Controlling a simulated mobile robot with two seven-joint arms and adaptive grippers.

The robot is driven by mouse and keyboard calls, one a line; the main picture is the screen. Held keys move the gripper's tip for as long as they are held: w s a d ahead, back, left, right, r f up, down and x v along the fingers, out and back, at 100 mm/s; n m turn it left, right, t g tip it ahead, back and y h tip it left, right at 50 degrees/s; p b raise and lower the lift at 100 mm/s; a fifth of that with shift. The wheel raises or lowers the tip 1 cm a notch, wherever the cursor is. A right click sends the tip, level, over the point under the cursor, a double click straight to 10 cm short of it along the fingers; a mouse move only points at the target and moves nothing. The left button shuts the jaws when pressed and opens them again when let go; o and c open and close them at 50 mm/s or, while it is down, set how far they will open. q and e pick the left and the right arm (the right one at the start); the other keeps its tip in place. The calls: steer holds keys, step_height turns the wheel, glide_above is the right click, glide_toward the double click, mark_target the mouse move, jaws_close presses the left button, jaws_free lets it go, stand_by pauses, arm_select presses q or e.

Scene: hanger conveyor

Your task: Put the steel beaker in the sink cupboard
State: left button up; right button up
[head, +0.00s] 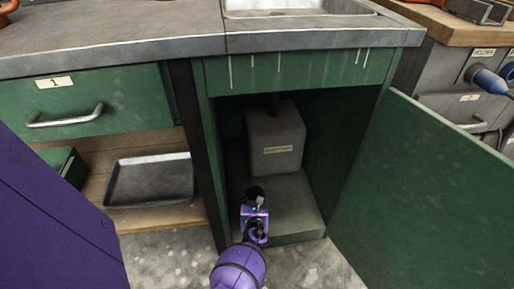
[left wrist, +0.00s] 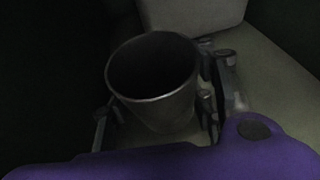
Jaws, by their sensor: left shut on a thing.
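The steel beaker (left wrist: 160,112) is upright with its open mouth up in the left wrist view. My left gripper (head: 256,207) is shut on it, with one finger on each side. In the head view the beaker (head: 257,192) shows only as a small dark cup beyond the purple wrist, inside the front of the sink cupboard (head: 284,215). The cupboard stands open under the sink. I cannot tell whether the beaker's base touches the cupboard floor. My right gripper is not in view.
A grey box (head: 276,140) with a label stands at the back of the cupboard. The open green door (head: 430,190) swings out at the right. A dark tray (head: 150,181) lies on the shelf left of the cupboard. The cupboard floor right of the gripper is clear.

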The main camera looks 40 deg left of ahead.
arm_select(q)
step_height(320, 180, down, 3)
steer(key=b, duration=0.2)
steer(key=shift+f+b, duration=0.15)
steer(key=shift+b, duration=0.15)
steer(key=shift+f, duration=0.2)
steer(key=shift+w+r, duration=0.1)
steer(key=shift+r, duration=0.1)
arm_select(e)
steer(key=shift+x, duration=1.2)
arm_select(q)
steer(key=shift+f, duration=0.2)
steer(key=shift+f+b, duration=0.4)
steer(key=shift+b, duration=0.25)
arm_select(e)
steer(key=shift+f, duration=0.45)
arm_select(q)
steer(key=shift+f, duration=0.1)
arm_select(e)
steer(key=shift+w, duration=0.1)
